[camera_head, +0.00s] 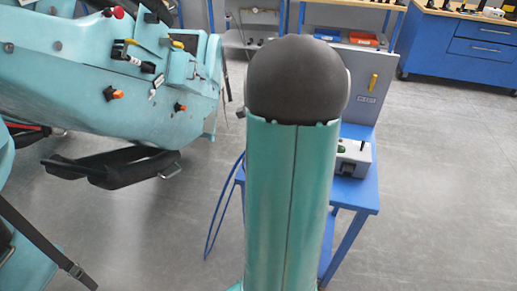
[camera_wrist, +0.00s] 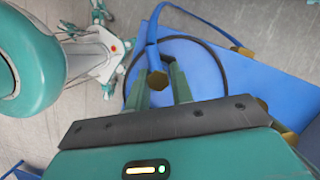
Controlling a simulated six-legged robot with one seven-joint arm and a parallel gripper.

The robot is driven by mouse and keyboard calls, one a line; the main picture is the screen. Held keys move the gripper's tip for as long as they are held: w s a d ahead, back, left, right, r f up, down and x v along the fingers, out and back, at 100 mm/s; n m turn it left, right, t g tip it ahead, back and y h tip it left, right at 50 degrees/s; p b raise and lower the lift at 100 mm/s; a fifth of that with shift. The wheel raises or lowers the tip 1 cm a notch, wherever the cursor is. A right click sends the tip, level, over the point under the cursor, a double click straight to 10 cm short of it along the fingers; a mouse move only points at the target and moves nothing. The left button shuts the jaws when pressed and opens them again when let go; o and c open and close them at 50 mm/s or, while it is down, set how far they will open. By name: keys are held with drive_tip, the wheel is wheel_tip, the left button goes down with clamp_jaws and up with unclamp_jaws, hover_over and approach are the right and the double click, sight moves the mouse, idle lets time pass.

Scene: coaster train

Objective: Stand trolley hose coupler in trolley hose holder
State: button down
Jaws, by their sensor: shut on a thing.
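In the wrist view my gripper (camera_wrist: 159,76) is shut on the trolley hose coupler (camera_wrist: 156,82), a brass hex end on a blue hose (camera_wrist: 151,38). The coupler sits between the two green fingers, over or near the blue trolley top (camera_wrist: 205,65); any gap below it cannot be judged. In the head view the blue trolley (camera_head: 358,193) stands behind my arm, which hides much of it and my gripper. I cannot identify the hose holder for certain.
A grey control box (camera_head: 354,158) and an upright grey panel (camera_head: 362,85) stand on the trolley. A turquoise coaster car (camera_head: 110,85) is at the left. A blue drawer bench (camera_head: 465,48) stands at the back right. The grey floor at right is clear.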

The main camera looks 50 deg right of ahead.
drive_tip(key=shift+f, duration=1.1)
idle(0.3)
drive_tip(key=c, duration=1.1)
unclamp_jaws()
drive_tip(key=shift+c, duration=0.2)
drive_tip(key=v, duration=1.4)
